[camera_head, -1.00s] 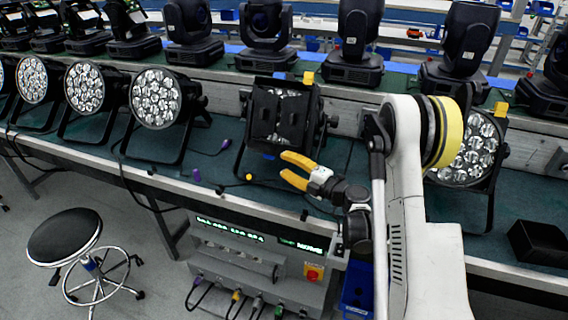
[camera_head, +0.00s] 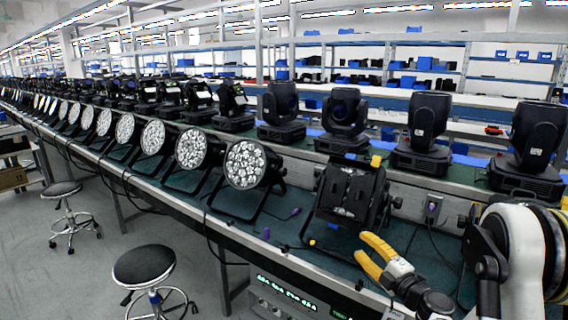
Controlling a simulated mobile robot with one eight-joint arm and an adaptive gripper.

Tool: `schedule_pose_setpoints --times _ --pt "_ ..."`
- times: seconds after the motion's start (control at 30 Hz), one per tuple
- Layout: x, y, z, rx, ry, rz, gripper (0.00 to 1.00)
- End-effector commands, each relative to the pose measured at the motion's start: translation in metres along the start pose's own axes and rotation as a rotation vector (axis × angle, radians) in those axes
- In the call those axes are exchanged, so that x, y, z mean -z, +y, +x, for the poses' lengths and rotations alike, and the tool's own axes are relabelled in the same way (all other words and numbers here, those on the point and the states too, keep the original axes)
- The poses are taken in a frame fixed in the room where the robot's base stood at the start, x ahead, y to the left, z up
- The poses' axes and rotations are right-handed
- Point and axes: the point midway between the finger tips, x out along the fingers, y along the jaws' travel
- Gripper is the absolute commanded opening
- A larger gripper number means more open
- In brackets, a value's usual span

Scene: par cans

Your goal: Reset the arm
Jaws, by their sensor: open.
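My gripper (camera_head: 366,250) has two yellow fingers spread apart, with nothing between them. It is over the green workbench (camera_head: 330,262), in front of and below a square par can with black flaps (camera_head: 349,192). I cannot tell whether a fingertip touches that par can. My white arm (camera_head: 517,265) comes in from the lower right corner, partly cut off by the frame edge.
Round par cans (camera_head: 246,165) stand in a long row along the bench to the left. Moving-head lights (camera_head: 345,118) stand on the raised shelf behind. Stools (camera_head: 145,265) stand on the floor at the left. A control box (camera_head: 285,290) sits below the bench edge.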

Motion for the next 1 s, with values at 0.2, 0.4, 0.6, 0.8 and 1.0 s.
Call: schedule_pose_setpoints --times 0.2,0.4,0.6,0.8,1.0 --pt "-0.007 0.068 0.001 -0.093 -0.122 0.103 0.42" --pt "-0.013 0.139 -0.013 -0.184 -0.293 0.271 0.42" --pt "-0.011 0.187 -0.062 -0.232 -0.542 0.560 0.42" --pt "0.021 0.171 -0.131 -0.162 -0.779 0.881 0.42" --pt "0.090 0.112 -0.210 0.035 -0.978 1.194 0.42"
